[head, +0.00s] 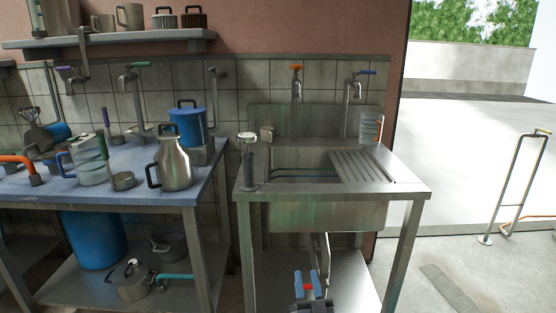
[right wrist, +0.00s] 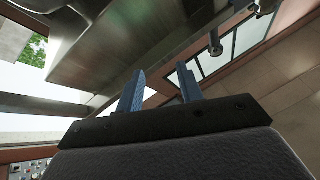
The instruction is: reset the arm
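My right gripper (head: 307,283) shows at the bottom middle of the head view, low in front of the steel sink stand. Its two blue fingers point up and stand apart. In the right wrist view the same gripper (right wrist: 160,88) has its blue fingers spread with nothing between them. A small red part shows near the finger bases in the head view; I cannot tell what it is. My left gripper is not in view.
The steel sink (head: 316,215) stands just beyond the gripper, with a lower shelf (head: 345,285). A blue-topped table (head: 125,185) at left carries a steel pitcher (head: 174,165) and several pots. Open floor (head: 440,275) lies right, with a metal rail (head: 517,185).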

